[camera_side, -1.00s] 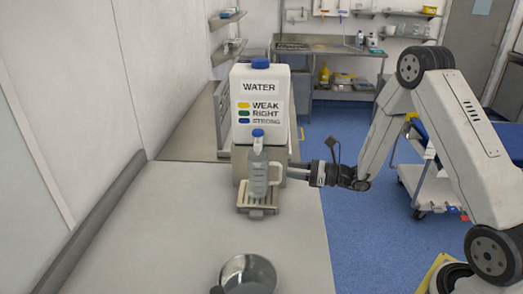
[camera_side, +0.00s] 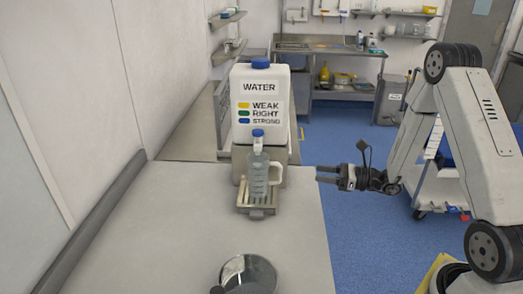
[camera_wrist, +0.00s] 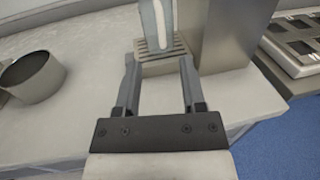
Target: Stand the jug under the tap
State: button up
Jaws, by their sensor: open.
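The clear jug (camera_side: 257,178) with a white handle stands upright on the slatted drip tray (camera_side: 243,209), in front of the white water container (camera_side: 261,77). A blue-capped part (camera_side: 257,134) shows right above the jug; whether it is the tap or a lid I cannot tell. My gripper (camera_side: 318,174) is to the right of the jug, apart from it, open and empty. In the wrist view the open fingers (camera_wrist: 159,72) point toward the tray (camera_wrist: 150,66), with the jug's lower part (camera_wrist: 156,22) beyond them. The jug's top is cut off there.
A round metal pot (camera_side: 248,272) sits at the front of the bench; it also shows at the left in the wrist view (camera_wrist: 32,78). The bench top (camera_side: 130,225) is clear to the left. A trolley (camera_side: 440,190) stands behind my arm.

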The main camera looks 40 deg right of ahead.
jog(key=shift+a, duration=0.1)
jog(key=s+a+f+n+g, duration=0.2)
jog(key=s+a+n+g, duration=0.8)
jog(key=a+n+g, duration=0.35)
jog(key=d+r+n+h, duration=0.1)
jog(key=n+h, duration=0.2)
jog(key=n, duration=0.2)
jog(key=s+d+r+n+t+h, duration=0.1)
jog(key=n+h, duration=0.3)
jog(key=n, duration=0.1)
jog(key=s+d+r+n+h, duration=0.1)
jog(key=n+h, duration=0.2)
jog(key=n, duration=0.2)
jog(key=shift+s+r, duration=0.1)
jog(key=shift+s, duration=0.05)
